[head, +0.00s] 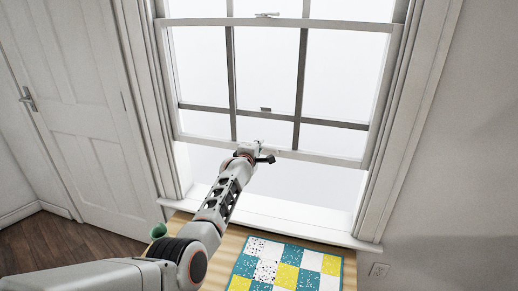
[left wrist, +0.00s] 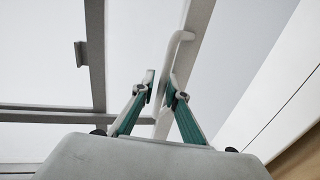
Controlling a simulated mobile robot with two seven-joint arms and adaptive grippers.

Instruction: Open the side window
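The side window (head: 268,87) is a white-framed sash window. The bottom rail of its lower sash (head: 320,158) stands well above the sill (head: 285,222), leaving an open gap. My left gripper (head: 262,152) is at the middle of this rail. In the left wrist view, the fingers of my left gripper (left wrist: 161,88) are drawn close together on both sides of a white curved handle (left wrist: 177,48) on the sash rail, and they look shut on it. Part of the handle is hidden behind the fingers. My right gripper is in neither view.
A patchwork cloth in teal, yellow and white (head: 285,268) lies on a wooden surface (head: 222,245) below the sill. A small green object (head: 158,231) is left of my forearm. A closed white door (head: 75,100) is at the left. A wall socket (head: 379,270) is at lower right.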

